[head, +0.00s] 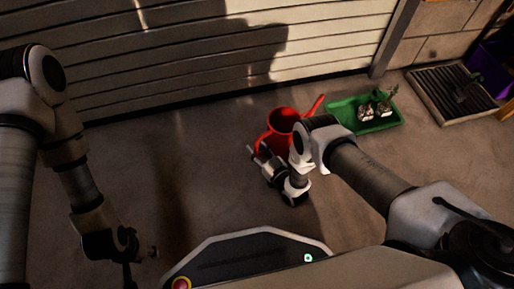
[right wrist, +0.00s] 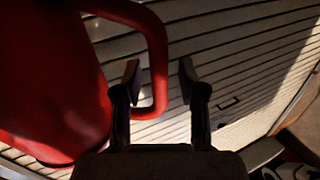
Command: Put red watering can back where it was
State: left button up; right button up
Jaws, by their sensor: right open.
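The red watering can (head: 284,120) is on the concrete floor beside the green tray, with its spout pointing up and right. My right arm hides part of its front, so its base is not clear. In the right wrist view, the can's body (right wrist: 55,85) fills the left side. Its looped handle (right wrist: 160,55) shows between the fingers of my right gripper (right wrist: 160,84), which is open. In the head view my right gripper (head: 258,160) is at the can's left front. My left gripper (head: 141,265) hangs low at the left, away from the can; its jaws are unclear.
The green tray (head: 345,119) holds small potted plants (head: 375,110). A dark grate or mat (head: 450,94) and a purple container (head: 492,68) are further right. The slatted garage door (head: 190,50) closes off the back. The floor at left centre is clear.

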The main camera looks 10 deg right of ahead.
jog(key=s+d+r+m+g+h+p, duration=0.15)
jog(key=s+d+g+h+p, duration=0.25)
jog(key=s+d+g, duration=0.6)
jog(key=s+d+r+m+g+h, duration=0.1)
jog(key=s+r, duration=0.4)
jog(key=s, duration=0.5)
jog(key=s+d+r+m+g+h, duration=0.1)
jog(key=s+r+g, duration=0.4)
jog(key=s, duration=0.5)
jog(key=shift+d+r+g+h, duration=0.3)
jog(key=shift+d+r+h, duration=0.2)
jog(key=shift+d+r, duration=0.35)
